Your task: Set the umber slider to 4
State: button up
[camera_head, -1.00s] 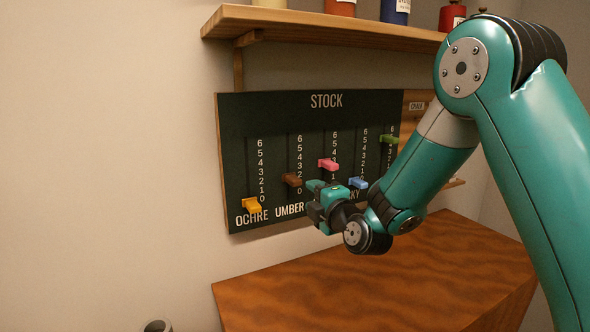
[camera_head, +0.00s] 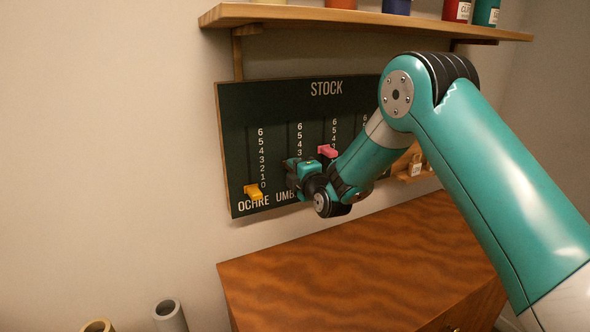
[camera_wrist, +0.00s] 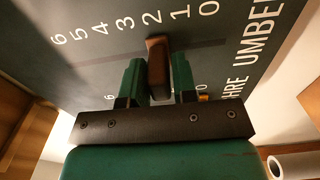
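The brown umber slider (camera_wrist: 158,67) shows in the wrist view, by the 1 and 2 of its scale. My gripper (camera_wrist: 159,75) has its two green fingers on either side of this handle, with a thin gap that looks open rather than clamped. In the head view my gripper (camera_head: 292,170) is at the UMBER column of the dark STOCK board (camera_head: 238,110) and hides the umber slider there.
The yellow ochre slider (camera_head: 253,191) is left of my gripper, near 0. The pink slider (camera_head: 327,151) is close on the right. A wooden shelf (camera_head: 300,17) with jars is above, a wooden cabinet (camera_head: 340,270) below. My arm hides the board's right part.

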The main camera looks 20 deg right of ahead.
aim_at(288, 146)
grip_shut()
jog(key=shift+r+b, duration=1.35)
jog(key=shift+r, duration=1.2)
jog(key=shift+o, duration=2.1)
grip_release()
jog(key=shift+s+f, duration=0.1)
jog(key=shift+s, duration=0.05)
jog(key=s+d+b, duration=0.1)
jog(key=s+b, duration=0.2)
jog(key=s, duration=0.5)
jog(key=s+d+b, duration=0.2)
jog(key=s+b, duration=0.2)
jog(key=s, duration=0.5)
jog(key=shift+d, duration=0.25)
jog(key=shift+w, duration=0.1)
